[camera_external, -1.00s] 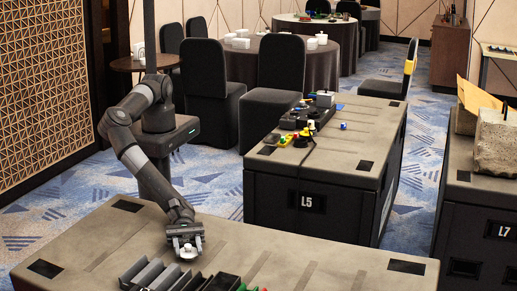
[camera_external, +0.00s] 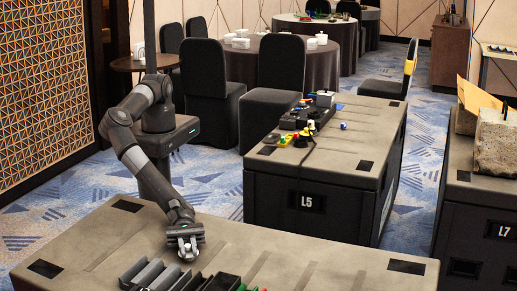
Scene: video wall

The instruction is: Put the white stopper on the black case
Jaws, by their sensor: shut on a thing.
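My gripper (camera_external: 187,251) is pointing down over the near case top, at the lower left. It is shut on a small white stopper (camera_external: 187,255), whose lower part shows between and below the fingers. The stopper is at or just above the surface; I cannot tell which. Black cases are in view: the near one (camera_external: 290,255) with a grey-brown top under my gripper, and one marked L5 (camera_external: 270,205) behind it. Which of them is the task's black case is not clear from the picture.
Dark and grey trays (camera_external: 150,274) stand close in front of my gripper, with a green-edged box (camera_external: 222,282) beside them. The near top is clear to the right. Small coloured items (camera_external: 302,135) lie on the L5 case. Concrete blocks (camera_external: 497,140) sit at right.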

